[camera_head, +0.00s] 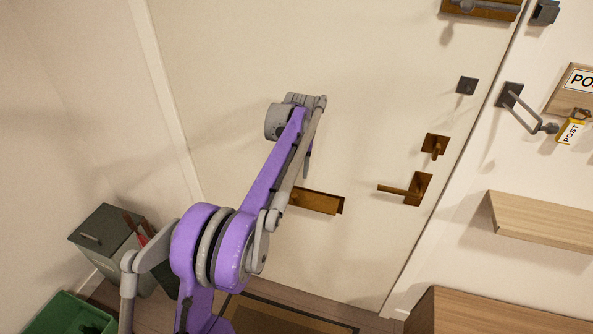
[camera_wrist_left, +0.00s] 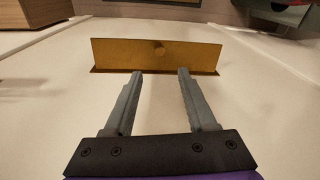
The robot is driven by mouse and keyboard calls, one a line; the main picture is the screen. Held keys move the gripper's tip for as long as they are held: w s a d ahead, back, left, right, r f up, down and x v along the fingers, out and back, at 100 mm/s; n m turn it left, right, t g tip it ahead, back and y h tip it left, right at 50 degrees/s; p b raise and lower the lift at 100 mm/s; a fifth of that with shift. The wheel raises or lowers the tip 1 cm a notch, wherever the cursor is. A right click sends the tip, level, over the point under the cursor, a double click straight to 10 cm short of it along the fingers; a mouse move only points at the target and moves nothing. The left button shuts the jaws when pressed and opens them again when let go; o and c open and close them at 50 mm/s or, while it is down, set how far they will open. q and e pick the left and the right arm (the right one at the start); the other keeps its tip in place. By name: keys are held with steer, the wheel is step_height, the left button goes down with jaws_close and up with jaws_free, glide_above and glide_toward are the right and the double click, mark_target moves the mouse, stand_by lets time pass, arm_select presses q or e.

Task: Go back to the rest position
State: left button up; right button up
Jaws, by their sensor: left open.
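My left arm, purple and grey, reaches up from the lower left in the head view toward a cream door (camera_head: 370,100). My left gripper (camera_head: 307,168) points down in front of the door, mostly hidden behind the arm in that view. In the left wrist view the left gripper (camera_wrist_left: 160,73) is open, its two grey fingers apart with nothing between them. A brass mail slot plate (camera_wrist_left: 115,55) with a small knob lies just beyond the fingertips. The same mail slot (camera_head: 320,202) shows beside the arm in the head view. My right gripper is not in view.
A brass door handle (camera_head: 405,191) and lock (camera_head: 434,146) are to the right. A wall hook (camera_head: 525,108) holds a "POST" tag (camera_head: 571,131). Wooden shelves (camera_head: 540,220) stand right. A grey bin (camera_head: 102,230) and green crate (camera_head: 62,312) are lower left. A doormat (camera_head: 285,318) lies below.

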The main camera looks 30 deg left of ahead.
arm_select(q)
steer(key=s+d+r+m+t+p, duration=0.15)
steer(key=s+d+r, duration=0.25)
steer(key=s+d, duration=0.9)
steer(key=s+d+f+m+t, duration=0.1)
steer(key=s+d+f, duration=0.1)
steer(key=s, duration=0.4)
steer(key=s+d+f+m+t, duration=0.1)
steer(key=s+d+f, duration=0.1)
steer(key=s, duration=0.4)
steer(key=s+d+f+m+t+h, duration=0.1)
steer(key=s+d+f, duration=0.1)
steer(key=s+f, duration=0.2)
steer(key=shift+s+d+f+p, duration=0.2)
steer(key=shift+s+d+p, duration=0.1)
steer(key=shift+s, duration=0.85)
